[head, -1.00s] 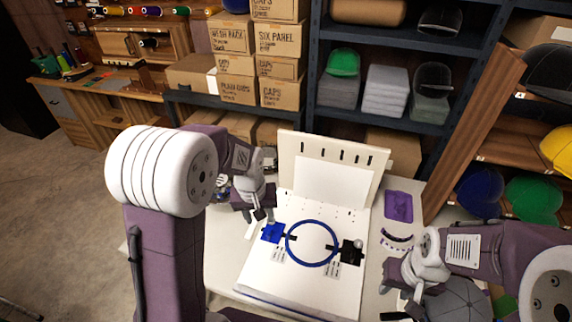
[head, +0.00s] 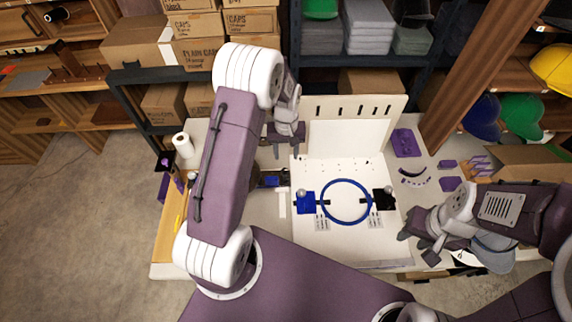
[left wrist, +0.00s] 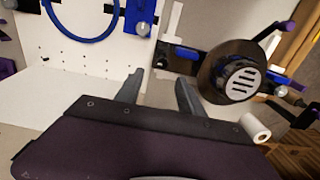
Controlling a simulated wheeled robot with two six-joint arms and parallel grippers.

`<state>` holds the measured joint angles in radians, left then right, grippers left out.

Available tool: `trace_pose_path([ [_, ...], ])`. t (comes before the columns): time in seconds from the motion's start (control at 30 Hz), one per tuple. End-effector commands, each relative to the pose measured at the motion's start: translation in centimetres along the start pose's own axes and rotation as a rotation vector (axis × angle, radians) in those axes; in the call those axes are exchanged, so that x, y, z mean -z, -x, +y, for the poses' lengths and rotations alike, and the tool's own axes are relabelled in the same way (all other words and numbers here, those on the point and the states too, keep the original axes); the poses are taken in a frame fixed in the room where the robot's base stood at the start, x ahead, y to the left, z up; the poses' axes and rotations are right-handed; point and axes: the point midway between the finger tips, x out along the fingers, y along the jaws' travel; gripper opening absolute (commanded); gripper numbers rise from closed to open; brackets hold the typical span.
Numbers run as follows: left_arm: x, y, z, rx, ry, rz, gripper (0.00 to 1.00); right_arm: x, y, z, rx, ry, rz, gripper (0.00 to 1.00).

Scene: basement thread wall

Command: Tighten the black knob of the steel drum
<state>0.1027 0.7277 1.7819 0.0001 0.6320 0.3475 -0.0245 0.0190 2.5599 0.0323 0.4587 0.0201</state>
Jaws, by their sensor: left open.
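In the left wrist view, a dark round drum-like part with a slotted steel face (left wrist: 240,82) stands right of my left gripper (left wrist: 158,92). I cannot tell which part of it is the black knob. In the head view my left arm hides most of that spot; a small blue and black part (head: 270,180) shows beside the arm. My left gripper (head: 287,146) is open and empty, near the upper left edge of the white board (head: 345,245), apart from the drum. My right gripper (head: 418,245) has its fingers apart, by the board's lower right edge.
A blue hoop (head: 346,202) lies on the board between a blue clamp (head: 306,205) and a black clamp (head: 382,201). A white roll (head: 183,145) stands at the left; it also shows in the left wrist view (left wrist: 255,128). Purple parts (head: 405,143) lie at the right.

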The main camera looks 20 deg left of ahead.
Motion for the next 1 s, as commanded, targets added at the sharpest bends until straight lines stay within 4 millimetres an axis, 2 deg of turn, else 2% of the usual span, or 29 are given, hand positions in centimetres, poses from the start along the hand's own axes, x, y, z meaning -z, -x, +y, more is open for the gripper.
trace_pose_path([
  [0.07, -0.1, -0.7, 0.0, 0.001, 0.000, -0.003, 0.45, 0.0, 0.0, 0.0, 0.000, 0.000, 0.000, 0.36],
  [0.43, -0.1, -7.7, 0.0, 0.001, 0.000, -0.003, 0.45, 0.1, 0.7, 0.0, 0.000, 0.000, 0.000, 0.36],
  [0.6, 0.0, -8.9, 0.0, 0.000, 0.000, 0.000, 0.45, 0.1, 0.8, 0.0, 0.000, 0.000, 0.000, 0.36],
  [0.8, 0.0, -9.0, 0.0, 0.000, 0.000, 0.000, 0.45, 0.1, 0.8, 0.0, 0.000, 0.000, 0.000, 0.36],
  [0.83, 0.0, -9.0, 0.0, 0.000, 0.000, 0.000, 0.43, 0.1, 0.8, 0.0, 0.000, 0.000, 0.000, 0.36],
  [0.9, 0.0, -9.0, 0.0, 0.000, 0.000, 0.000, 0.23, 0.1, 0.8, 0.0, 0.000, 0.000, 0.000, 0.36],
  [1.0, 0.0, -9.0, 0.0, 0.000, 0.000, 0.000, 0.00, 0.1, 0.8, 0.0, 0.000, 0.000, 0.000, 0.36],
])
